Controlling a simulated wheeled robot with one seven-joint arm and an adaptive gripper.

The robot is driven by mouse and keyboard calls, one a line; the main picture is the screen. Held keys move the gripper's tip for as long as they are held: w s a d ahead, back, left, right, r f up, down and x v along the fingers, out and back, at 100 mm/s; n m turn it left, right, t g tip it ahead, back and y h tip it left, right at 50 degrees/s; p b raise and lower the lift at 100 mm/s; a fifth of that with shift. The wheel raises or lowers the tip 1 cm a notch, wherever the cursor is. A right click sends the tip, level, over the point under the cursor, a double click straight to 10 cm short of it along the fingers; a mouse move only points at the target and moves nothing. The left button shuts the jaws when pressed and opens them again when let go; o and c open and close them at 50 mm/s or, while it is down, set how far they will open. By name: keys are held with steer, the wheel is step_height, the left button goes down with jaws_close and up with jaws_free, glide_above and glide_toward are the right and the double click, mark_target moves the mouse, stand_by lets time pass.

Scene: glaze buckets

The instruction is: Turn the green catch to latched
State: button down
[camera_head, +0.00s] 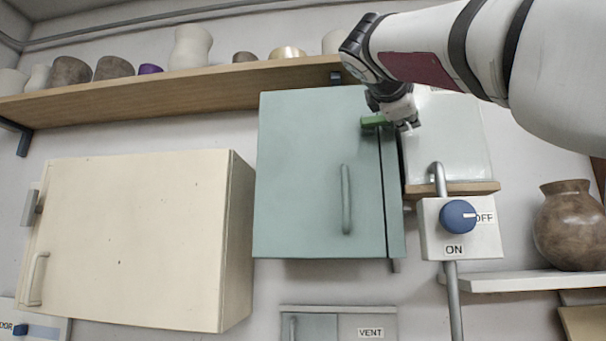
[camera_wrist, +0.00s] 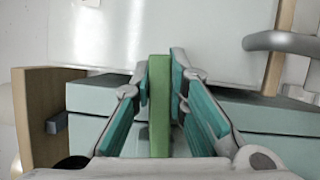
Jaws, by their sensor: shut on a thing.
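The green catch (camera_head: 374,121) is at the upper right of the teal cabinet (camera_head: 305,175), by the edge of its door. It lies about level across that edge in the head view. My gripper (camera_head: 402,124) is at the catch, partly hidden by my own wrist. In the wrist view the catch (camera_wrist: 160,105) stands as a green bar between the two teal-padded fingers of my gripper (camera_wrist: 160,85), which are shut on it. The teal cabinet door looks shut, with a vertical grey handle (camera_head: 346,199).
A white box (camera_head: 450,145) on a small wooden shelf is close right of the cabinet. A blue knob (camera_head: 458,217) marked ON and OFF and a grey pipe (camera_head: 453,300) are below it. A long shelf (camera_head: 180,94) with several pots runs above. A cream cabinet (camera_head: 130,240) is at left.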

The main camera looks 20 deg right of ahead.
steer(key=shift+f+m, duration=0.2)
steer(key=shift+m, duration=0.4)
steer(key=shift+f+g+y+p, duration=0.1)
steer(key=shift+g+y+p, duration=0.2)
steer(key=c, duration=1.6)
jaws_free()
steer(key=shift+o, duration=0.2)
steer(key=v, duration=1.2)
steer(key=shift+f, duration=0.1)
